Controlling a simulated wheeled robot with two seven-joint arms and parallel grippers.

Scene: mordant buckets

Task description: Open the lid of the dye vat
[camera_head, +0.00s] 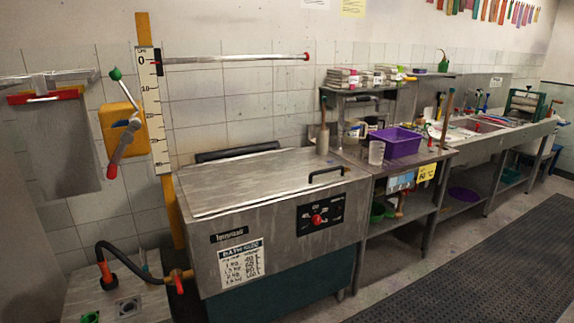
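The dye vat (270,235) is a large steel box at the centre-left, with a control panel, a red knob (317,219) and a printed label on its front. Its flat steel lid (250,180) lies down over the top and looks shut. A dark bar handle (326,174) stands on the lid near its right front edge. Neither of my grippers shows in the head view.
A steel bench (420,158) with a purple basin (396,141) adjoins the vat on the right. A yellow post (158,130) with a scale and a horizontal rod (235,59) stands behind. A hose (125,259) bends at lower left. Dark matting (490,265) covers open floor at right.

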